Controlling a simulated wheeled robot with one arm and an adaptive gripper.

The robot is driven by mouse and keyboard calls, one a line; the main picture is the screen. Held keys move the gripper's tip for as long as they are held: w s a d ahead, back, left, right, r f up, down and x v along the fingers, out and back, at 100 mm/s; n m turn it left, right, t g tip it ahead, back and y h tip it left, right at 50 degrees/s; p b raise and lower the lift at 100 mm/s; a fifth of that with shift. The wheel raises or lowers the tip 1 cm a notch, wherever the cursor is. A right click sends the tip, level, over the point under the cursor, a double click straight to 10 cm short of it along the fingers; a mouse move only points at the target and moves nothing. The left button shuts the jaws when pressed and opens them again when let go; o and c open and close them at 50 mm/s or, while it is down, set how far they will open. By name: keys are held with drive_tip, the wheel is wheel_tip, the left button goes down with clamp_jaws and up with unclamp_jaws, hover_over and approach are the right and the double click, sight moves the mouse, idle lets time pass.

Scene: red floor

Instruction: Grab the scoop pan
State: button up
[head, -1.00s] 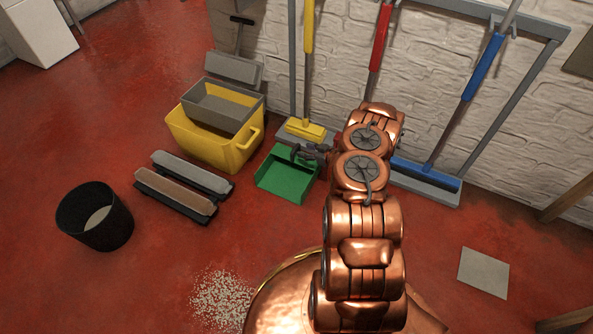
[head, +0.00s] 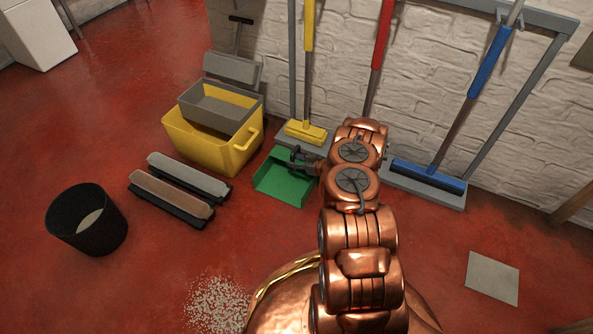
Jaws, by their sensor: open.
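The green scoop pan (head: 283,184) lies on the red floor in front of the broom rack, its open side toward the lower left. My gripper (head: 293,157) is open and reaches in from the right over the pan's back edge. From this view I cannot tell whether the fingers touch the pan or are around any part of it. My copper arm and the gripper hide part of the pan's back right side.
A yellow bucket (head: 218,151) with a grey insert stands left of the pan. Two long brush heads (head: 172,195) lie left in front. A black bin (head: 70,234) stands at far left. Yellow (head: 305,132) and blue (head: 428,176) brooms lean on the white wall. Pale granules (head: 217,303) are scattered in front.

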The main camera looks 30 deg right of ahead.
drive_tip(key=shift+w+a+f, duration=0.25)
drive_tip(key=shift+w, duration=0.25)
clamp_jaws()
idle(0.4)
